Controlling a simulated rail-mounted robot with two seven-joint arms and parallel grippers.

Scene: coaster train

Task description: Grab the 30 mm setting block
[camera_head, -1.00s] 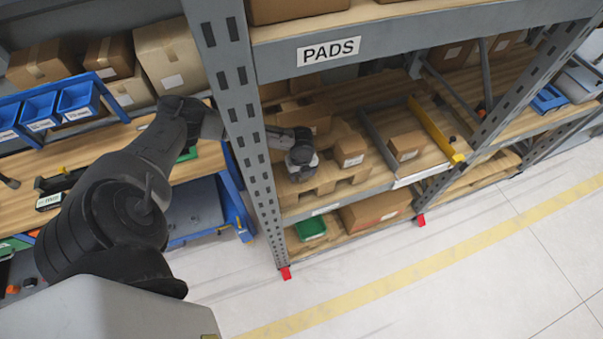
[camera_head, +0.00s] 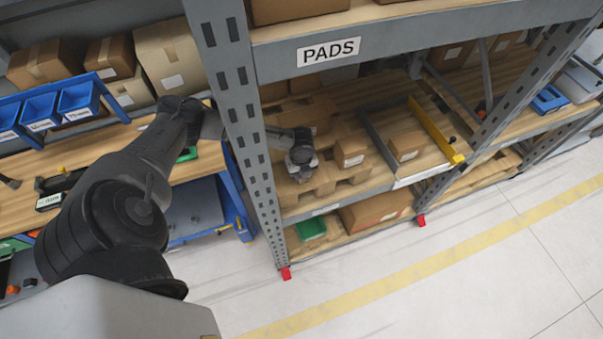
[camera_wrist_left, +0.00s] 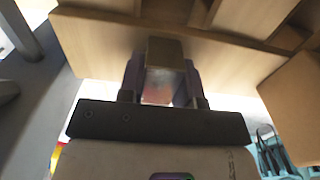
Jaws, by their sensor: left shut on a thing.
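My left arm reaches from the left, behind the rack's grey post, into the bay under the PADS sign. My left gripper (camera_head: 301,174) is low over the wooden pallet (camera_head: 340,184) on the shelf. In the left wrist view the gripper (camera_wrist_left: 160,92) is shut on a small block (camera_wrist_left: 164,52), brownish on top with a shiny grey-pink face, which I take for the setting block. Its size marking cannot be read. A pale wooden surface is close behind it; I cannot tell whether they touch. In the head view the block is not discernible. My right gripper is not in view.
A small carton (camera_head: 349,152) stands just right of the gripper. Another carton (camera_head: 406,148) sits between a grey bar and a yellow bar (camera_head: 436,131). The rack post (camera_head: 246,130) stands between my arm's base and the bay. A green bin (camera_head: 311,229) is on the lower shelf.

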